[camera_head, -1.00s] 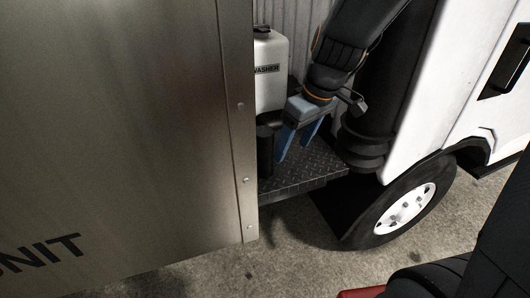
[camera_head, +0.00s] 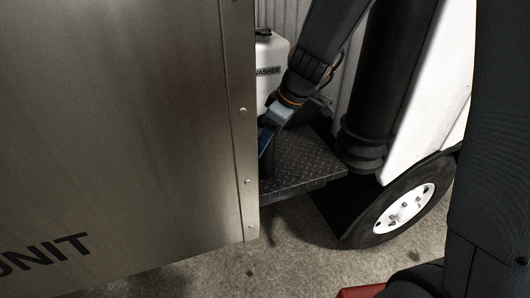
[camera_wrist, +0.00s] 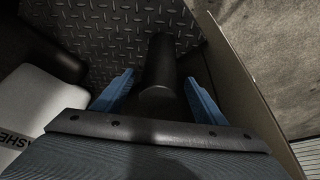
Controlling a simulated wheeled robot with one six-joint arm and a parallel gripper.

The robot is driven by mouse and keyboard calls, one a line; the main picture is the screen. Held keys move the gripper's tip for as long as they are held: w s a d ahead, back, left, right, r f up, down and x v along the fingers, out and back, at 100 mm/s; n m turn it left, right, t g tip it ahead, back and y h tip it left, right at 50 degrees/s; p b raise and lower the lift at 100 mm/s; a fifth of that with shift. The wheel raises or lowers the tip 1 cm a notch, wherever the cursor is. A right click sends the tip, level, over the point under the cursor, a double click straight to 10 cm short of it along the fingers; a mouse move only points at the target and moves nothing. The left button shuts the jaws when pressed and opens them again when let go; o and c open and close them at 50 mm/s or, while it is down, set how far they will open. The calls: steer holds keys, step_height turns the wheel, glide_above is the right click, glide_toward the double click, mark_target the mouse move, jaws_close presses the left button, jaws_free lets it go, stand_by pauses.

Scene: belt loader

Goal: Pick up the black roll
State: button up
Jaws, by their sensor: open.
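The black roll (camera_wrist: 159,68) stands on the dark diamond-plate step (camera_wrist: 100,28) in the wrist view. My gripper (camera_wrist: 160,90) is open, with one blue finger on each side of the roll. The roll's near end lies between the fingers, and I see a gap on both sides. In the head view my gripper (camera_head: 265,140) is low over the left part of the step, beside the metal panel's edge. There the roll is mostly hidden behind my gripper and hard to make out.
A large metal panel (camera_head: 120,120) covers the left side and stands close to my gripper. A white washer bottle (camera_head: 268,62) stands behind it. A thick black column (camera_head: 385,90) and a wheel (camera_head: 403,208) are to the right. The step's right part is clear.

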steer(key=shift+x, duration=1.15)
steer(key=c, duration=1.4)
steer(key=shift+o, duration=0.2)
steer(key=shift+r, duration=0.15)
